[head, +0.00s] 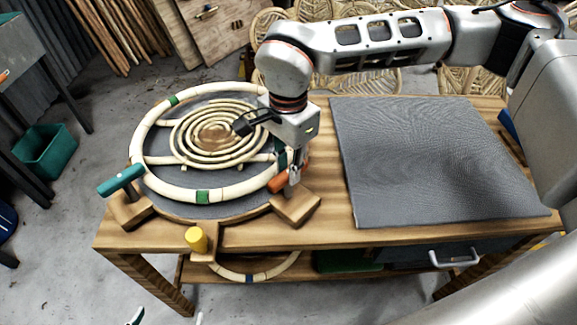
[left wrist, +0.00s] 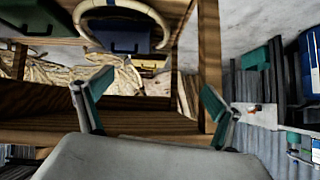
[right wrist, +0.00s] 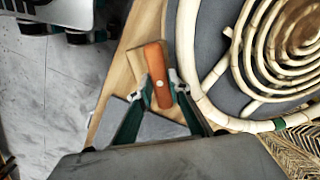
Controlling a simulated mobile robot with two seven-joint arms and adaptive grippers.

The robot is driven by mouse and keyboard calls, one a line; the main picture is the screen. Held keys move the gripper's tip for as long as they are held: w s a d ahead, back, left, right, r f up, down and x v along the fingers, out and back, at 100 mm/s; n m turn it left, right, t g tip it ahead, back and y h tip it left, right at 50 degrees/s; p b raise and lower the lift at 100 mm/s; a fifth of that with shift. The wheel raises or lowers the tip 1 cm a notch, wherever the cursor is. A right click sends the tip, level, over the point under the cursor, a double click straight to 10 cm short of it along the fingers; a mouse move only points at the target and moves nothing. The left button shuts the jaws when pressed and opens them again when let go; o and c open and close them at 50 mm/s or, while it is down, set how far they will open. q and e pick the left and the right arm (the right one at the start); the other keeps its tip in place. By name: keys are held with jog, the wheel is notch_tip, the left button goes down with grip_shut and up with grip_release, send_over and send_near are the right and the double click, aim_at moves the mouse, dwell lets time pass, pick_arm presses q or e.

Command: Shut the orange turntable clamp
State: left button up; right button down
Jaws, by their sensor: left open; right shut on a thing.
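The orange clamp handle (head: 277,183) is on a wooden block (head: 296,208) at the turntable's front right corner. In the right wrist view the orange handle (right wrist: 158,75) lies over the block, beside the pale ring (right wrist: 186,60) and roughly along it. My right gripper (head: 291,178) is shut on this handle; its fingers (right wrist: 162,84) stand on both sides of it. The gripper partly hides the handle in the head view. My left gripper (head: 167,319) is open and empty at the bottom edge of the head view; its spread fingers (left wrist: 155,95) show in the left wrist view.
A rattan spiral (head: 214,135) lies inside the ring on the turntable. A teal clamp handle (head: 121,180) is at the front left, and a yellow knob (head: 196,239) at the front. A grey mat (head: 430,160) covers the table's right side and is bare.

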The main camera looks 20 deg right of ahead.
jog(key=m+p, duration=0.1)
jog(key=m, duration=0.1)
jog(key=shift+r+m, duration=0.1)
jog(key=shift+m, duration=0.3)
jog(key=m+p, duration=0.1)
jog(key=m, duration=0.1)
jog(key=shift+m, duration=0.8)
jog(key=m+p, duration=0.1)
jog(key=m, duration=0.2)
jog(key=shift+m, duration=0.4)
jog(key=m, duration=0.4)
pick_arm(q)
jog(key=shift+s+d+r+p, duration=0.15)
jog(key=shift+s+d+r, duration=0.1)
jog(key=shift+r, duration=0.35)
jog(key=shift+s+d+r+p, duration=0.15)
jog(key=shift+d+r, duration=0.05)
jog(key=shift+r, duration=0.4)
pick_arm(e)
jog(key=shift+m, duration=1.5)
